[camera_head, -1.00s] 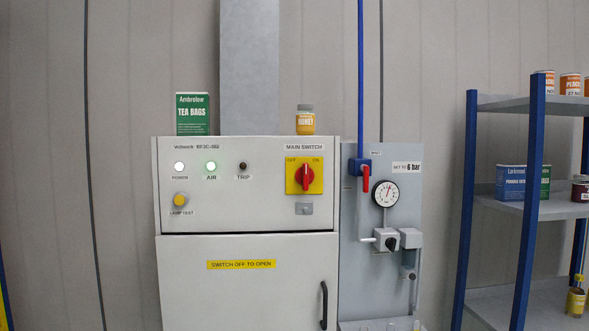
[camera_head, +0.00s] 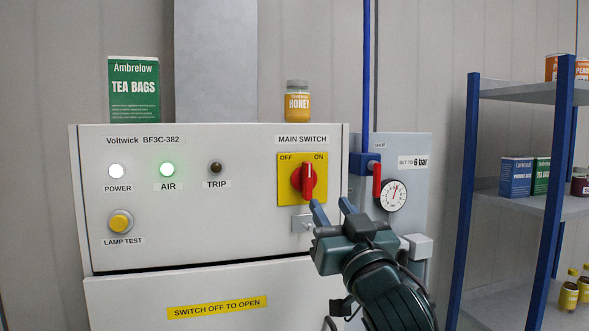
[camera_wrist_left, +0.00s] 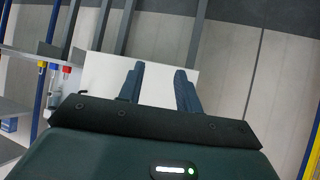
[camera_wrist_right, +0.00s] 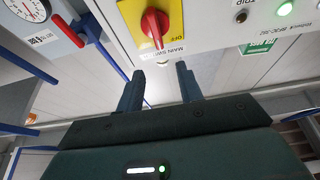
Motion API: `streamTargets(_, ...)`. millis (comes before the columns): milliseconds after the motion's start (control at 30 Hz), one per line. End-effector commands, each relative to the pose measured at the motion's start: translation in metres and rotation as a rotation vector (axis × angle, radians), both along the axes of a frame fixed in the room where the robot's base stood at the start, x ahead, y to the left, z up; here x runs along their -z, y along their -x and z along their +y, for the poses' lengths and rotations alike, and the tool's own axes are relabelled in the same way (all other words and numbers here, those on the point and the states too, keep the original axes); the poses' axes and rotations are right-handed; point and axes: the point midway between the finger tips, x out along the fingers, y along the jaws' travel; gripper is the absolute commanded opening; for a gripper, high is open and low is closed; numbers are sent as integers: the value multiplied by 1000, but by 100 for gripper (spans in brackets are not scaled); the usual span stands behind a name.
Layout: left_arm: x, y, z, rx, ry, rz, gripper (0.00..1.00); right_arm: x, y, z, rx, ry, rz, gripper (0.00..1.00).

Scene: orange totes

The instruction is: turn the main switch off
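The main switch is a red knob (camera_head: 307,184) on a yellow plate (camera_head: 287,195), with OFF at its upper left and ON at its upper right. The knob's handle stands about upright. My right gripper (camera_head: 333,205) is open and empty, in front of the panel just below and right of the knob, apart from it. In the right wrist view the knob (camera_wrist_right: 154,27) is beyond the open fingertips (camera_wrist_right: 160,75). My left gripper (camera_wrist_left: 159,72) is open and empty in its own wrist view, and is outside the head view.
The grey cabinet (camera_head: 230,225) has a lit POWER lamp (camera_head: 116,171), a lit green AIR lamp (camera_head: 167,169) and a dark TRIP lamp (camera_head: 215,167). Tea bags (camera_head: 134,88) and honey (camera_head: 297,102) stand on top. A red-handled valve (camera_head: 377,181) and gauge (camera_head: 393,196) are close right.

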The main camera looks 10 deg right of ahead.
Motion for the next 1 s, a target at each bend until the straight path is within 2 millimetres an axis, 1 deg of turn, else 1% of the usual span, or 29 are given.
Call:
streamTargets(167,-2,6,1,-1,-3,19,35,-11,-19,0,2,1,0,36)
streamTargets(400,-8,10,5,-21,-7,45,35,-31,-67,2,2,2,2,36)
streamTargets(600,-9,11,7,-24,-17,61,35,-44,-100,3,2,2,1,36)
streamTargets(700,-10,8,7,-22,-21,58,35,-47,-111,4,0,1,2,36)
streamTargets(800,-11,5,8,-19,-26,56,35,-49,-117,4,0,1,2,36)
streamTargets(1000,-10,6,9,-15,-29,55,35,-49,-120,4,-1,1,1,36)
